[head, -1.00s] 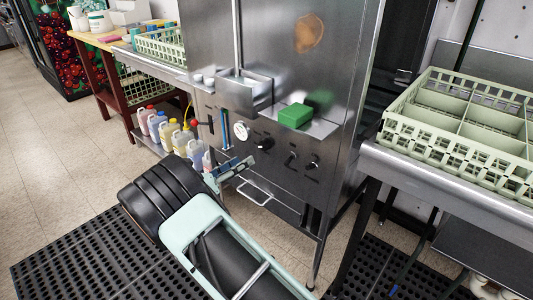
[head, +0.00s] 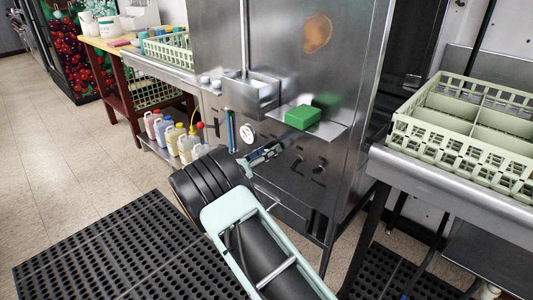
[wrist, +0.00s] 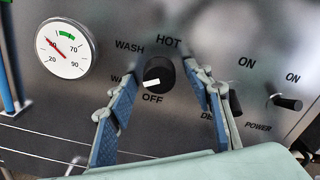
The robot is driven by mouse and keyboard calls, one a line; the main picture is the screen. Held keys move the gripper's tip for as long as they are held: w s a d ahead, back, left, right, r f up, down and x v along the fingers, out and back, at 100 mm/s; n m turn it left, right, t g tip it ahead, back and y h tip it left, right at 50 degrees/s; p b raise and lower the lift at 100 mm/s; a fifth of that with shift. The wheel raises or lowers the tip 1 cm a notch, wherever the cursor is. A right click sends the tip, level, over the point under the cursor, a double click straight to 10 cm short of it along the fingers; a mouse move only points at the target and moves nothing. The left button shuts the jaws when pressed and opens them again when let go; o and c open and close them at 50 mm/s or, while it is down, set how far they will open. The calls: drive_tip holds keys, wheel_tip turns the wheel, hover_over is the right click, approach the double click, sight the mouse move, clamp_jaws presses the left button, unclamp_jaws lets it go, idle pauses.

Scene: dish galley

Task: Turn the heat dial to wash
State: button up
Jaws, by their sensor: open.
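The heat dial (wrist: 158,73) is a black round knob with a white mark, on the steel panel in the wrist view. Its mark points left and slightly down, toward a label partly hidden by a finger that starts "WA". "WASH" is printed at its upper left, "HOT" above, "OFF" below. My gripper (wrist: 165,88) is open, with one blue-padded finger to each side of the dial; I cannot tell whether either touches it. In the head view my gripper (head: 264,156) is at the panel and hides the dial.
A white gauge (wrist: 66,47) is left of the dial, and a POWER switch (wrist: 286,102) is to its right. A green block (head: 302,117) lies on a ledge above the controls. A rack (head: 470,135) stands on the right counter; several jugs (head: 175,138) stand at left.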

drive_tip(key=c, duration=1.2)
drive_tip(key=shift+o, duration=0.2)
drive_tip(key=shift+m, duration=0.4)
drive_tip(key=m+b, duration=0.4)
drive_tip(key=m, duration=0.7)
drive_tip(key=shift+a+f+b, duration=0.1)
drive_tip(key=shift+b, duration=0.25)
drive_tip(key=o, duration=1.2)
drive_tip(key=shift+c, duration=0.2)
